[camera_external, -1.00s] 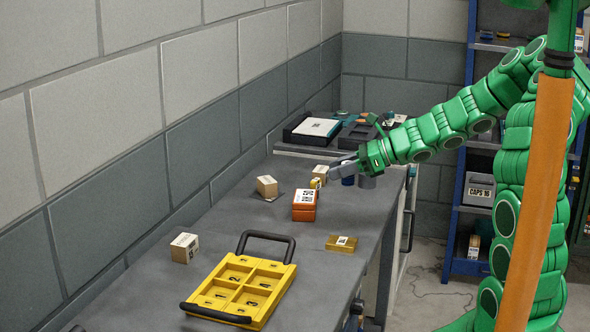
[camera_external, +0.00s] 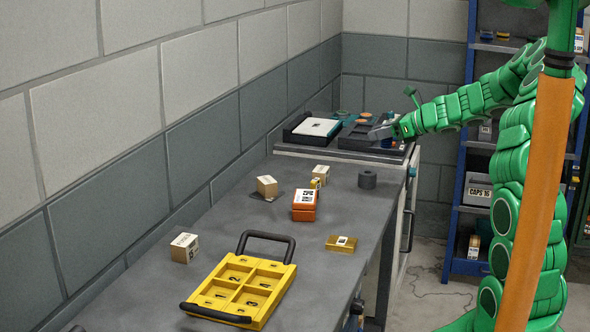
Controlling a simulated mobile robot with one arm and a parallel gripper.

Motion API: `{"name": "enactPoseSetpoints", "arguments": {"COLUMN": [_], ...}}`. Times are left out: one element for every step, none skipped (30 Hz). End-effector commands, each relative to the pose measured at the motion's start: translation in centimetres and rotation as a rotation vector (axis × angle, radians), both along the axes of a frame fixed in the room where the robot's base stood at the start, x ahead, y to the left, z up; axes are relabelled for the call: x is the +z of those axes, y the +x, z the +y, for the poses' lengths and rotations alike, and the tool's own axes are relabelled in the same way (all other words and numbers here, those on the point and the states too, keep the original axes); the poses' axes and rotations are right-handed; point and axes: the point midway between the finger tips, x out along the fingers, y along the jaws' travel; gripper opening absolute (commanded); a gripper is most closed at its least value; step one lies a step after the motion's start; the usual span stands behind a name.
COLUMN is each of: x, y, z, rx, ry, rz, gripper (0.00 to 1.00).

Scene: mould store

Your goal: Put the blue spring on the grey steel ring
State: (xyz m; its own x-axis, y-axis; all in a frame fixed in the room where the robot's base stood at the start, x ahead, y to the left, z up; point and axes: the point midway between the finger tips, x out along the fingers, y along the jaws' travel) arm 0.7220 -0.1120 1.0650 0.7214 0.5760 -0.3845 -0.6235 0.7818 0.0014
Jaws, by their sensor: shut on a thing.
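My gripper (camera_external: 376,133) is over the dark tray at the back end of the bench, pointing left. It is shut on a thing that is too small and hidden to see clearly. The blue spring, a small dark blue cylinder, no longer shows on the bench top, which fits its being in my jaws. A dark grey round piece with a hole in its top (camera_external: 367,179), which looks like the grey steel ring, stands upright on the bench near its right edge. My gripper is behind and above it, well apart from it.
A yellow tray (camera_external: 208,286) with compartments and black handles lies at the front. Orange boxes (camera_external: 304,207), a gold box (camera_external: 341,244) and cartons (camera_external: 184,248) stand on the bench. A dark tray (camera_external: 352,143) and a white-topped case (camera_external: 313,128) are at the back.

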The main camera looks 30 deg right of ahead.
Motion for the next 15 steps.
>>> {"name": "enactPoseSetpoints", "arguments": {"x": [-0.4,-0.5,-0.7,-0.8,-0.9,-1.2,-1.4,-1.6,-1.9,-2.0,-2.1,-2.3,-2.4,-2.5,-2.8], "y": [0.7,1.1,1.6,2.0,2.3,2.8,3.1,3.4,3.9,4.3,4.6,5.1,5.5,5.8,6.3], "z": [-0.1,-0.2,-0.3,-0.3,-0.4,-0.4,-0.5,-0.5,-0.5,-0.6,-0.7,-0.9,-1.0,-1.0,-1.0], "rx": [0.000,0.000,0.001,0.002,0.001,0.001,0.001,0.002,0.002,0.001,0.001,-0.001,-0.002,-0.002,-0.001], "ry": [-0.001,-0.001,-0.002,-0.003,-0.002,-0.001,0.000,0.001,0.000,-0.001,-0.002,-0.002,-0.002,-0.002,-0.002], "rz": [0.002,0.000,-0.002,-0.002,-0.003,-0.002,0.000,0.000,0.001,0.000,0.000,-0.002,-0.002,-0.002,-0.002], "gripper": [0.09,0.09,0.09,0.09,0.09,0.09,0.09,0.09,0.09,0.09,0.09,0.09,0.09,0.09,0.09]}}
